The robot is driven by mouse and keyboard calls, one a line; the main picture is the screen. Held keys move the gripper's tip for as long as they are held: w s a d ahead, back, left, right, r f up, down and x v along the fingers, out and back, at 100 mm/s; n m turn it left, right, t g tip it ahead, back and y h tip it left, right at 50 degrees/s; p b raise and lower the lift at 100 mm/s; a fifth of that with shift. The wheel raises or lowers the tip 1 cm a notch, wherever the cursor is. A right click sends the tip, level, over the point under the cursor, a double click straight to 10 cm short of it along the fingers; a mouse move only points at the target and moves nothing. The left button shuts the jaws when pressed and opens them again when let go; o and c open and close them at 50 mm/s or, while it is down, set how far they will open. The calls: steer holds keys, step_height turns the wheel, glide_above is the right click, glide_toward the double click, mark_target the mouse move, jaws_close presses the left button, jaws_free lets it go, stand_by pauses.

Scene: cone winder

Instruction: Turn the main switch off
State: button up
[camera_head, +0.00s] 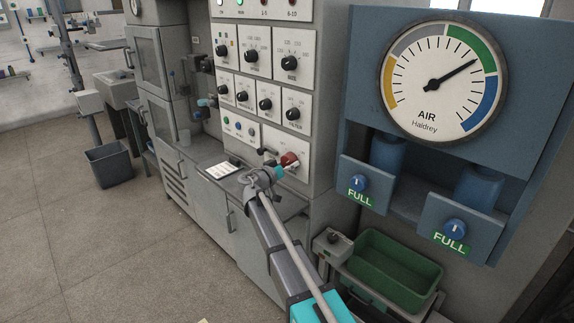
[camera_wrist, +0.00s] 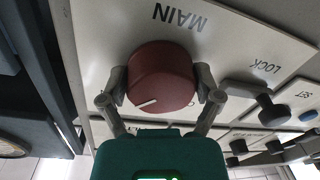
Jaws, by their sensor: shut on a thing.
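The main switch is a red round knob (camera_wrist: 162,78) with a white pointer line, on a white plate lettered MAIN, which shows upside down in the wrist view. In the head view the red knob (camera_head: 290,160) sits low on the right of the control panel. My gripper (camera_wrist: 160,86) has one finger on each side of the knob and is shut on it. The white line points to the lower left in the wrist view. In the head view my gripper (camera_head: 282,169) is at the knob and partly hides it.
A dark LOCK handle (camera_wrist: 268,108) stands close beside the knob. Several black dials (camera_head: 251,57) fill the panel above. A blue cabinet with an AIR gauge (camera_head: 440,82) stands at the right, and a green bin (camera_head: 395,262) below it. Open floor (camera_head: 80,230) lies at the left.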

steer(key=shift+n, duration=0.5)
steer(key=n, duration=0.3)
steer(key=shift+d+r+p, duration=0.1)
steer(key=shift+r+p, duration=0.05)
steer(key=shift+p, duration=0.2)
steer(key=n, duration=0.4)
steer(key=shift+r+n+g+p, duration=0.1)
steer(key=shift+n+g+p, duration=0.2)
steer(key=n, duration=0.4)
steer(key=shift+r, duration=0.1)
steer(key=shift+r+n+g+p, duration=0.1)
steer(key=shift+n+g+p, duration=0.3)
steer(key=shift+n, duration=2)
steer(key=shift+h, duration=0.3)
steer(key=o, duration=0.9)
steer(key=shift+d, duration=0.1)
